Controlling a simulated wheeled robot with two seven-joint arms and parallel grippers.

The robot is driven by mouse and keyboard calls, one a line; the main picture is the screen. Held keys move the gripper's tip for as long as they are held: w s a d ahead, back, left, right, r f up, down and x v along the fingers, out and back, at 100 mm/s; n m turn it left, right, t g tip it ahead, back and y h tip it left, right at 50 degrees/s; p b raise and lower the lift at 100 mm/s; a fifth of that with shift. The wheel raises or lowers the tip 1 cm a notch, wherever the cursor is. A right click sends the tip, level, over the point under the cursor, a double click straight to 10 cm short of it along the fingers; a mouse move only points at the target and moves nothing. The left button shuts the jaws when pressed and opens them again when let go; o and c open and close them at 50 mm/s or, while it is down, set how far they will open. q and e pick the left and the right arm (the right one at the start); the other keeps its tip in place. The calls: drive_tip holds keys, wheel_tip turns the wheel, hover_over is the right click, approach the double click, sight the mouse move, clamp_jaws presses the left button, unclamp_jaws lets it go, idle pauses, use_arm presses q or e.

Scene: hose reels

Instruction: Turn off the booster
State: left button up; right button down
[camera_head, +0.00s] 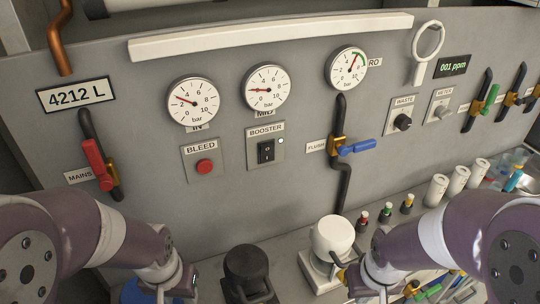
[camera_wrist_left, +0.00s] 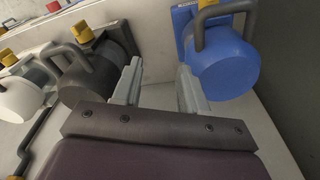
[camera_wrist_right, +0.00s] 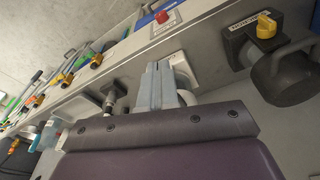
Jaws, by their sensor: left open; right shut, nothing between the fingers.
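The booster switch (camera_head: 266,151) is a black rocker on a grey plate under the label BOOSTER (camera_head: 265,131), in the middle of the wall panel in the head view. A small indicator sits beside the rocker; its state is too small to read. My left gripper (camera_head: 176,285) is low at the left, below the panel and well away from the switch. In the left wrist view it is open (camera_wrist_left: 160,88), its fingers between a black canister and a blue one. My right gripper (camera_head: 367,288) is low at the right, shut and empty in the right wrist view (camera_wrist_right: 162,75).
A red BLEED button (camera_head: 204,166) is left of the switch, and a blue-handled FLUSH valve (camera_head: 357,147) is right. Below stand a black canister (camera_head: 247,270), a white one (camera_head: 332,240) and a blue one (camera_wrist_left: 222,65). The panel face before the switch is clear.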

sight(266, 150)
drive_tip(key=w+a+r+n+t+y+p, duration=0.1)
drive_tip(key=w+a+n+t+p, duration=0.15)
drive_tip(key=w+n+t, duration=0.35)
drive_tip(key=w+a+r+n+t+y+p, duration=0.15)
drive_tip(key=w+a+n, duration=0.3)
drive_tip(key=w, duration=0.45)
drive_tip(key=a+r+n+t+y+p, duration=0.3)
drive_tip(key=a+r+n+t+y, duration=0.2)
drive_tip(key=r+n+t, duration=0.3)
drive_tip(key=s+a+n, duration=0.1)
drive_tip(key=n, duration=0.2)
drive_tip(key=shift+r+t+p, duration=0.25)
drive_tip(key=shift+t+p, duration=0.1)
drive_tip(key=shift+w+a+n, duration=0.15)
drive_tip(key=shift+n, duration=0.1)
drive_tip(key=p+x, duration=0.4)
drive_tip(key=x, duration=0.9)
drive_tip(key=shift+r+p, duration=0.15)
drive_tip(key=shift+p, duration=0.25)
drive_tip(key=shift+w+a, duration=0.1)
drive_tip(key=shift+w, duration=0.3)
